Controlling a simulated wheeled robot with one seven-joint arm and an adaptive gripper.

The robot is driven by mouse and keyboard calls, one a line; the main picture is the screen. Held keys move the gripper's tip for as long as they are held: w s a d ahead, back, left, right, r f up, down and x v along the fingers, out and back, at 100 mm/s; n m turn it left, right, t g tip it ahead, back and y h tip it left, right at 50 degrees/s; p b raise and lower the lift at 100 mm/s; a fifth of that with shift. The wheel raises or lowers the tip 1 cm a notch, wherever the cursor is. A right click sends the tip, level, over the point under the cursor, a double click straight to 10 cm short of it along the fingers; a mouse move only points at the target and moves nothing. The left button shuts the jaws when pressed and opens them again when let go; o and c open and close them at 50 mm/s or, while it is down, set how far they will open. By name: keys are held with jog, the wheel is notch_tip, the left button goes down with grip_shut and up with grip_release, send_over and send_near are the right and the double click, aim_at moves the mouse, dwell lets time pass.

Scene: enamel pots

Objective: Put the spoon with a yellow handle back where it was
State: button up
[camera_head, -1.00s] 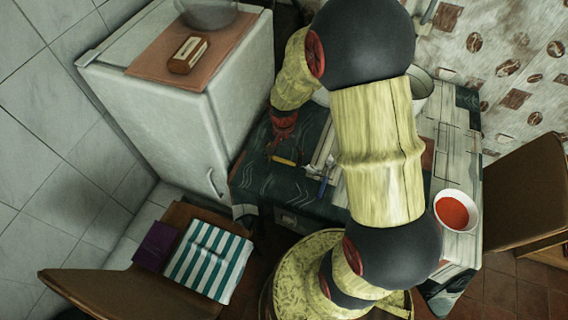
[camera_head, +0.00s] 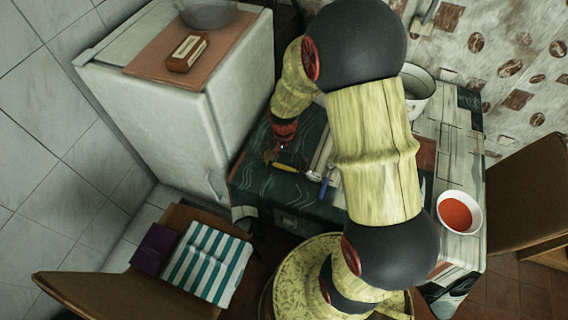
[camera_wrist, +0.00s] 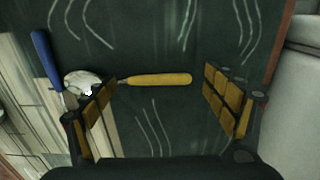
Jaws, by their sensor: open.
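The spoon's yellow handle (camera_wrist: 158,80) lies across the wrist view; it also shows in the head view (camera_head: 289,168). A pale rounded piece (camera_wrist: 82,80) at its left end is probably the spoon's bowl, partly hidden by my left finger. My gripper (camera_wrist: 160,88) is open, one finger on each side of the handle's length, with visible space between the right finger and the handle's end. In the head view my gripper (camera_head: 278,152) is low over the dark patterned cloth (camera_head: 258,187). I cannot tell whether the fingers touch the spoon or cloth.
A blue-handled utensil (camera_wrist: 44,60) lies close to the left finger. A pale slatted board (camera_wrist: 28,95) is beside it. A white fridge (camera_head: 160,110) stands left of the table. A pot (camera_head: 418,92) and a bowl of red contents (camera_head: 458,213) stand to the right.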

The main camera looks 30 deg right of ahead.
jog(key=shift+r, duration=0.1)
jog(key=s+a+r+n+t+p, duration=0.1)
jog(key=s+a+r+n+p, duration=0.1)
jog(key=r, duration=0.7)
jog(key=s+a+r+n+t+p, duration=0.1)
jog(key=a+r, duration=0.1)
jog(key=r, duration=0.8)
jog(key=s+a+r+n+t+p, duration=0.1)
jog(key=s+a+r+n+p, duration=0.1)
jog(key=r, duration=0.7)
jog(key=s+a+r+n+t, duration=0.2)
jog(key=s+r+n, duration=0.3)
jog(key=s+r, duration=0.3)
jog(key=shift+s+a+r+t, duration=0.2)
jog(key=shift+s+a+t, duration=0.1)
jog(key=shift+s+a, duration=0.55)
jog(key=shift+s+d, duration=0.1)
